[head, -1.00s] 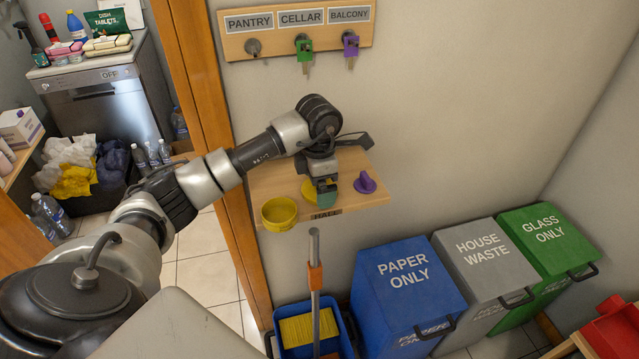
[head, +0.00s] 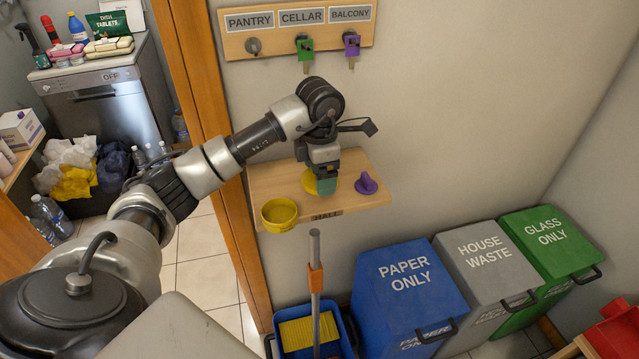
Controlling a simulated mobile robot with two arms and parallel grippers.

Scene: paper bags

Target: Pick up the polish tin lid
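The polish tin lid (head: 309,183) is a yellow disc at the wooden wall shelf (head: 350,204), partly hidden behind my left gripper's fingers. My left gripper (head: 326,187) points down, and its greenish fingertips overlap the lid. The gap between the fingers is hidden, but the lid has shifted together with them, so they appear shut on it. The lid seems a little above the shelf board. The open yellow tin (head: 279,213) stands at the shelf's front left corner. My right gripper is not in view.
A purple object (head: 367,183) sits on the shelf just right of the lid. Keys hang from the labelled key board (head: 297,32) above. Below stand a blue bucket (head: 287,340) with a pole and the blue paper bin (head: 408,292). The wall right of the shelf is clear.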

